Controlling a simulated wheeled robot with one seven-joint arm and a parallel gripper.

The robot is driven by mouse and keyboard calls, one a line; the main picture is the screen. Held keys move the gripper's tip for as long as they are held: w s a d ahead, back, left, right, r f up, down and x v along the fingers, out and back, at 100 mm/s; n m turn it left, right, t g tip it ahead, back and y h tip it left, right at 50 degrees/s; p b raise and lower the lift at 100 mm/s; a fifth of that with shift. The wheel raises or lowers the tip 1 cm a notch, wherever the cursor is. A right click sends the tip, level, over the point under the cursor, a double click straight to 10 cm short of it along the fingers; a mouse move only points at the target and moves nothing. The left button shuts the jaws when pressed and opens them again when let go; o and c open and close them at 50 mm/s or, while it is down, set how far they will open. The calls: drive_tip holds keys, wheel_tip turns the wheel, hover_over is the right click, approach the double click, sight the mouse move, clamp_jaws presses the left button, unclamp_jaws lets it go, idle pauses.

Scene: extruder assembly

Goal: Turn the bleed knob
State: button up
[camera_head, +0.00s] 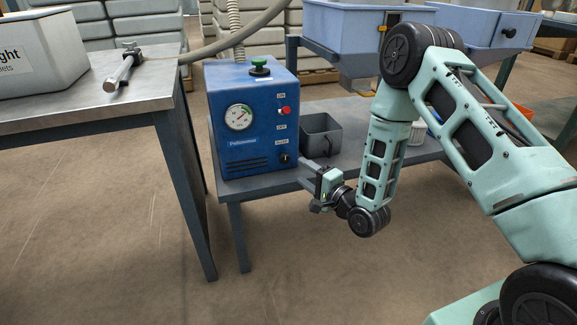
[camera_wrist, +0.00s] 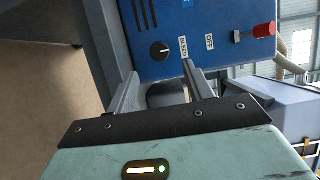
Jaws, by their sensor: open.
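The bleed knob (camera_wrist: 160,51) is a small round black knob with a white pointer mark, beside the "BLEED" label on the blue unit's front. In the head view the bleed knob (camera_head: 284,158) is low on the right of the blue unit (camera_head: 225,110). My gripper (camera_head: 306,172) is in front of that lower right corner, with its fingers towards the panel. In the wrist view my gripper (camera_wrist: 160,70) is open, its two grey fingertips well apart, and the knob appears between and just beyond them. Nothing is between the fingers; I cannot tell the exact gap to the panel.
A red knob (camera_wrist: 262,31) juts from the panel past the "OFF" label. The unit has a gauge (camera_head: 239,117) and a green knob (camera_head: 260,66) on top. A dark open bin (camera_head: 321,134) stands right of it. A metal table (camera_head: 110,95) is at left.

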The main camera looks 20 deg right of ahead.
sight(286, 160)
drive_tip(key=b+x, duration=0.1)
drive_tip(key=x, duration=0.6)
drive_tip(key=shift+w+a+b, duration=0.15)
drive_tip(key=shift+w+b, duration=0.15)
drive_tip(key=shift+c, duration=0.3)
drive_tip(key=c, duration=0.9)
